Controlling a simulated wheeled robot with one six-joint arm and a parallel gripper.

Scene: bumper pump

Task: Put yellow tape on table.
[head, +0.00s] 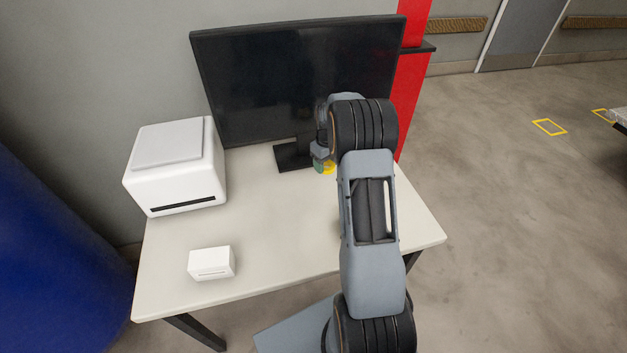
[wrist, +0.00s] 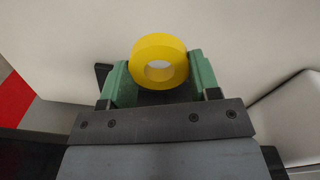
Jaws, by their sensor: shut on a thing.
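The yellow tape (wrist: 143,52) is a roll held between the two green fingers of my gripper (wrist: 160,80) in the wrist view. In the head view a bit of the yellow tape (head: 329,168) shows beside my gripper (head: 321,165), partly hidden by my arm. My gripper is shut on the tape, near the monitor's foot. The white table (head: 270,240) lies around and below it. I cannot tell whether the tape touches the tabletop.
A black monitor (head: 290,80) stands at the table's back on a dark foot (head: 291,156). A large white printer (head: 175,165) stands at the left, and a small white box (head: 211,264) at the front left. The table's middle is clear.

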